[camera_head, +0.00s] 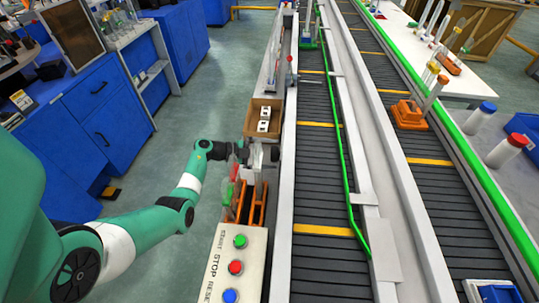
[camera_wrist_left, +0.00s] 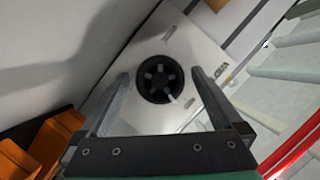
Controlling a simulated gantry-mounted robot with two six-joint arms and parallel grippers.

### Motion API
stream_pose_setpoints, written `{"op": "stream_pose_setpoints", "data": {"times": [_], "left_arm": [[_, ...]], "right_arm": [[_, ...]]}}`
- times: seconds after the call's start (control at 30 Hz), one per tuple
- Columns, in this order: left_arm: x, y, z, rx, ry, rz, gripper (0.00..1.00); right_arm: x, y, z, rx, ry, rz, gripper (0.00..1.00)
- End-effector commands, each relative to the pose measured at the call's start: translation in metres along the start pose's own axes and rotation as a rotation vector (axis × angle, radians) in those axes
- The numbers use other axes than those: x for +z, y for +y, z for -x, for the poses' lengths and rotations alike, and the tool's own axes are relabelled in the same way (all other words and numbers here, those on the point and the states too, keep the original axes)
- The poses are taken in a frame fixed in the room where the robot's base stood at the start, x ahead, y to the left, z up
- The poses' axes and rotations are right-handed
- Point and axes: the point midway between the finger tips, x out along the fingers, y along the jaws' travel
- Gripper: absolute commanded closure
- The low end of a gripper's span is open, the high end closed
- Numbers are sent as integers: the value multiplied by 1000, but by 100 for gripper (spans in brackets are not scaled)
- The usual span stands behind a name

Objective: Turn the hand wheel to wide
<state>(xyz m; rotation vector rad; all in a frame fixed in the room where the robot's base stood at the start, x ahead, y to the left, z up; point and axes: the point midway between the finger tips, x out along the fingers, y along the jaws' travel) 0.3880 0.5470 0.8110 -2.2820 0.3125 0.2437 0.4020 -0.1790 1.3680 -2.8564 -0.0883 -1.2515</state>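The hand wheel (camera_wrist_left: 160,79) is black, round and spoked, mounted on a pale plate (camera_wrist_left: 140,112) with slots and small lettering. In the left wrist view it lies ahead of my left gripper (camera_wrist_left: 158,78), between the two fingers. The fingers are spread wide, with a clear gap on each side of the wheel and nothing held. In the head view my left gripper (camera_head: 258,153) is beside the white conveyor rail, and I cannot make out the wheel there. My right gripper is not in view.
An orange rack (camera_head: 257,207) stands just below the gripper, with red and green items beside it. Nearer is a button panel (camera_head: 233,266) marked START, STOP and RESET. A brown box (camera_head: 256,104) with white pieces sits beyond. The dark conveyor (camera_head: 320,185) runs to the right.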

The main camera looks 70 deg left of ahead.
Motion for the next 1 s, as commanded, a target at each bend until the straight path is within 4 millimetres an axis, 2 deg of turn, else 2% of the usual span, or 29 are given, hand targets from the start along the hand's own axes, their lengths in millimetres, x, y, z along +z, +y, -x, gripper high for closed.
{"op": "stream_pose_setpoints", "data": {"times": [0.03, 0.4, 0.43, 0.73, 1.0], "left_arm": [[0, 0, 0, 0, 0, 0, 9], [0, 0, 0, 0, 0, 0, 76], [0, 0, 0, 0, 0, 0, 79], [-2, -2, 1, 17, 0, 41, 79], [-3, -4, 2, 78, 0, 183, 79]], "right_arm": [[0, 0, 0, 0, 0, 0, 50], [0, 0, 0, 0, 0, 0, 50], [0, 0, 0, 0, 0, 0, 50], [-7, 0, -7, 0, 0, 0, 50], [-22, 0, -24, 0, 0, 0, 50]]}}
